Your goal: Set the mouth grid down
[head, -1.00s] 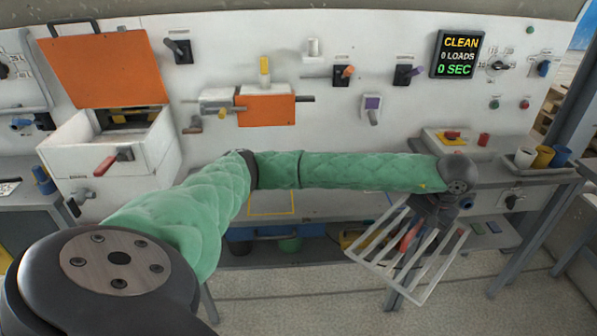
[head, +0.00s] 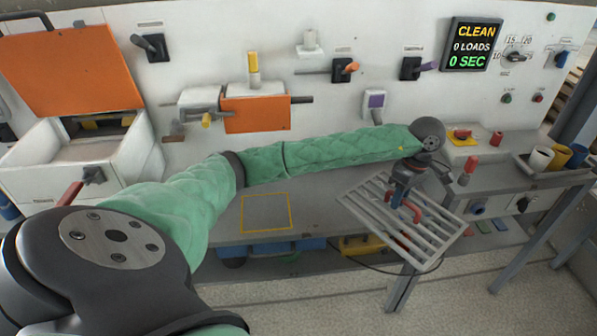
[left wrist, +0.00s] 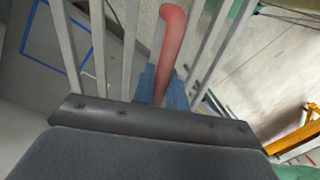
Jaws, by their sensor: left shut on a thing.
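The mouth grid (head: 381,232) is a light grey slatted frame with a red handle (head: 412,212). My left gripper (head: 400,192) is shut on this handle and holds the grid tilted near the right end of the grey bench. Whether the grid touches the bench cannot be told. In the left wrist view, the red handle (left wrist: 172,45) stands between the blue fingers (left wrist: 165,88), with the grid's bars (left wrist: 100,45) on both sides. A blue outline (left wrist: 62,72) on a grey surface shows beyond the bars. My right gripper is not in view.
A yellow outlined square (head: 265,213) on the bench is empty. Cups (head: 556,158) and a red knobbed object (head: 468,170) stand on the right-hand counter. A white box with an orange lid (head: 75,65) is at left. Blue and yellow bins (head: 362,246) sit below the bench.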

